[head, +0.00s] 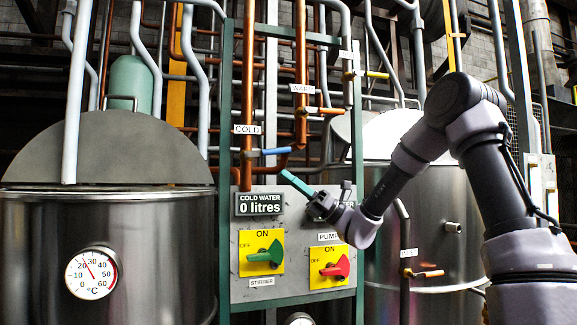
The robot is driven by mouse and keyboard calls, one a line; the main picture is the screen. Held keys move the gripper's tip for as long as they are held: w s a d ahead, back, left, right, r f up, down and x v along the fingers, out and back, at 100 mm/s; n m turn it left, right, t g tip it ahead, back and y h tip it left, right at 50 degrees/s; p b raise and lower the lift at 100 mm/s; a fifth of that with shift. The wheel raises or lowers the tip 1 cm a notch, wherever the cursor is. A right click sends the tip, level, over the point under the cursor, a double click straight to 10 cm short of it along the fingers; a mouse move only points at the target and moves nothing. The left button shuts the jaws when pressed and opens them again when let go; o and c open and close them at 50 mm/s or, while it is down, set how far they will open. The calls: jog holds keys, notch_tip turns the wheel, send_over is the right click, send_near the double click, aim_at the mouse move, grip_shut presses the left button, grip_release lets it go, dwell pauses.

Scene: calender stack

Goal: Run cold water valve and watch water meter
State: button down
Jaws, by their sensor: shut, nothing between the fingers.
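The cold water valve has a blue lever handle (277,151) on a copper pipe, beside the label COLD (247,129). The lever lies nearly level, roughly crosswise to the upright pipe. The water meter (260,204) is a dark display below it and reads "COLD WATER 0 litres". My gripper (319,204) is below and right of the lever, near the meter's right side, and apart from the lever. It is shut and empty. A slim teal bar (295,183) slants from it up toward the lever; I cannot tell whether it belongs to the gripper.
A WARM label (302,88) and a valve with an orange handle (330,110) are up right. The panel below carries a green STIRRER switch (266,255) and a red PUMP switch (335,268). A steel tank (140,240) with a dial stands left; pipes crowd the back.

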aim_at(270, 152)
jog(key=shift+w+a+r, duration=0.15)
jog(key=shift+w+r, duration=0.05)
jog(key=shift+r, duration=0.75)
jog(key=shift+w+a+r, duration=0.1)
jog(key=shift+w+r, duration=0.05)
jog(key=shift+r, duration=0.75)
jog(key=shift+r, duration=0.1)
